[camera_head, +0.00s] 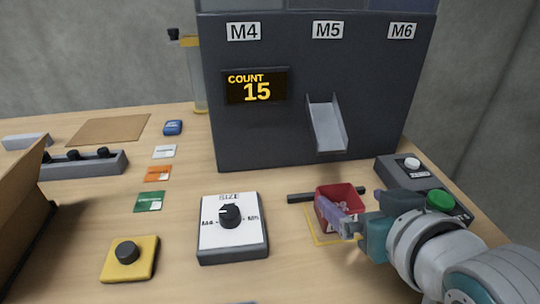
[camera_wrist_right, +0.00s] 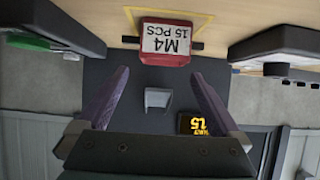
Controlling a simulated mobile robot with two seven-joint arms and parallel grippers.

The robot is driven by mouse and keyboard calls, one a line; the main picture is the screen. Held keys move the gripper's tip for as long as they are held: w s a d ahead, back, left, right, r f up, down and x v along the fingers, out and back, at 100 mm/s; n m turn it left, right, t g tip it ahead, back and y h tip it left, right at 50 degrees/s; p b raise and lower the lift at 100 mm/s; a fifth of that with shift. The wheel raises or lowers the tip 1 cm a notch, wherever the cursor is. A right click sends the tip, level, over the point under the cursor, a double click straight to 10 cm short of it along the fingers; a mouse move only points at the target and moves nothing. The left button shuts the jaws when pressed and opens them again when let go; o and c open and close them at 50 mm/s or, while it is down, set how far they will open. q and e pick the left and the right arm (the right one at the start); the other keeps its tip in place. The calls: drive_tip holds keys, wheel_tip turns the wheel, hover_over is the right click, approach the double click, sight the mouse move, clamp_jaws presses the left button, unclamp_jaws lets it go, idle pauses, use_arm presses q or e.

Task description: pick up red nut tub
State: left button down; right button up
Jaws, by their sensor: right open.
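The red nut tub (camera_head: 346,192) stands on a yellow-outlined square on the table, in front of the chute. In the right wrist view the red tub (camera_wrist_right: 165,57) shows at the top centre, its white label reading "M4 15 PCS" upside down. My right gripper (camera_head: 349,199) comes in from the right and overlaps the tub in the head view. In the wrist view its two purple fingers (camera_wrist_right: 159,74) are spread wide with nothing between them, and the tub appears beyond the tips. Part of the tub's front is hidden by a finger. My left gripper is not in view.
The dark feeder (camera_head: 270,130) with its metal chute (camera_head: 326,127) and "COUNT 15" display (camera_head: 256,87) rises behind the tub. A white size selector (camera_head: 232,240) is left of it. A control box with a green button (camera_head: 440,201) lies close to my right wrist.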

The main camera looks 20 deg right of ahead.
sight(333, 192)
drive_tip(key=x, duration=0.1)
drive_tip(key=b+x, duration=0.1)
drive_tip(key=x, duration=0.2)
drive_tip(key=shift+w+a+f+b, duration=0.1)
drive_tip(key=shift+a+f+b, duration=0.2)
drive_tip(key=shift+f, duration=0.3)
drive_tip(key=shift+w+d+f, duration=0.1)
drive_tip(key=shift+w+d, duration=0.05)
drive_tip(key=shift+w, duration=0.2)
drive_tip(key=shift+c, duration=0.8)
drive_tip(key=c, duration=1.1)
